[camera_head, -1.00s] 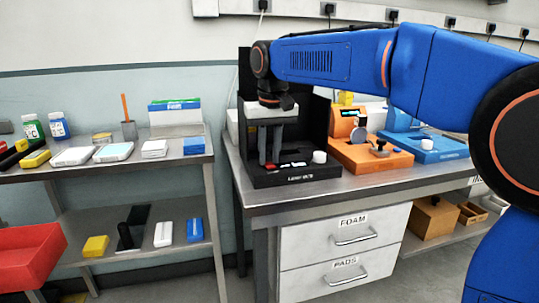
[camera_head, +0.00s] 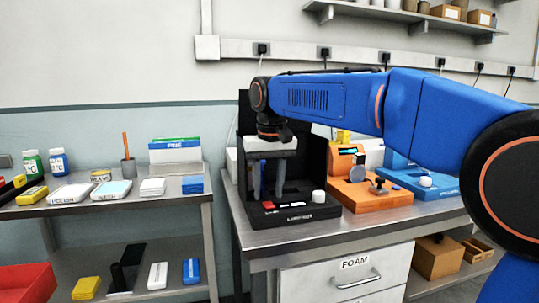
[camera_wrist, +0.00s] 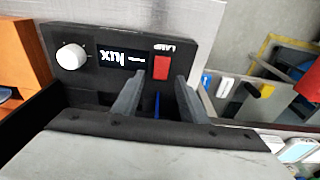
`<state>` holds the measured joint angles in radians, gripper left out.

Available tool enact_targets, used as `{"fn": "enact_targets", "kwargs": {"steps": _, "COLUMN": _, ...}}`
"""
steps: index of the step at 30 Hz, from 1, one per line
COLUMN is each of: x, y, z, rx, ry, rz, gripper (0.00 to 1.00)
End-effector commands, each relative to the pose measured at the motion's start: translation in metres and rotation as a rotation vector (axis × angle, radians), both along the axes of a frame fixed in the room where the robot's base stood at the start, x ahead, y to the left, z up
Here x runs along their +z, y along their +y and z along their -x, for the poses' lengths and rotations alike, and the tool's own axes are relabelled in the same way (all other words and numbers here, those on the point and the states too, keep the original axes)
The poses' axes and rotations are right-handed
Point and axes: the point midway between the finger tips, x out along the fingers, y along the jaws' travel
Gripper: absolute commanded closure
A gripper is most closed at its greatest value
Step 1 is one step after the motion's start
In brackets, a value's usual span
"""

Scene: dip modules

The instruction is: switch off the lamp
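The lamp unit is a black box (camera_head: 300,214) with a tall black back on the table. In the wrist view, its front panel (camera_wrist: 90,35) carries a red switch (camera_wrist: 161,68) beside the word LAMP, a lit display (camera_wrist: 122,58) and a white knob (camera_wrist: 71,56). The red switch also shows small in the head view (camera_head: 267,205). My gripper (camera_head: 266,194) is inside the black unit, pointing down, with its fingers apart and nothing held. In the wrist view, the fingertips (camera_wrist: 158,82) lie either side of the line to the switch. I cannot tell whether they touch the panel.
An orange device (camera_head: 375,195) and a blue device (camera_head: 440,188) stand to the right on the same table. A metal shelf (camera_head: 100,210) with boxes and bottles stands at left. Drawers (camera_head: 310,283) are below the table.

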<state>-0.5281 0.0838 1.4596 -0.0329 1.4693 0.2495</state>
Motion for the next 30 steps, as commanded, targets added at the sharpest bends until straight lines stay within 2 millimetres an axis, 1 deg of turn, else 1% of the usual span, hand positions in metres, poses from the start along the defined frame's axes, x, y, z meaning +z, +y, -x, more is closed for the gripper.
{"fn": "enact_targets", "kwargs": {"steps": 1, "x": 0.01, "y": 0.0, "z": 0.001, "rx": 0.0, "ry": -0.003, "rz": -0.002, "gripper": 0.61}}
{"fn": "enact_targets", "kwargs": {"steps": 18, "x": 0.12, "y": -0.004, "z": 0.015, "rx": 0.0, "ry": -0.003, "rz": -0.002, "gripper": 0.61}}
{"fn": "enact_targets", "kwargs": {"steps": 21, "x": 0.135, "y": -0.004, "z": 0.016, "rx": 0.0, "ry": -0.002, "rz": -0.002, "gripper": 0.61}}
{"fn": "enact_targets", "kwargs": {"steps": 24, "x": 0.145, "y": -0.005, "z": 0.018, "rx": 0.0, "ry": -0.002, "rz": -0.001, "gripper": 0.61}}
{"fn": "enact_targets", "kwargs": {"steps": 30, "x": 0.154, "y": -0.006, "z": 0.02, "rx": 0.0, "ry": 0.0, "rz": 0.0, "gripper": 0.61}}
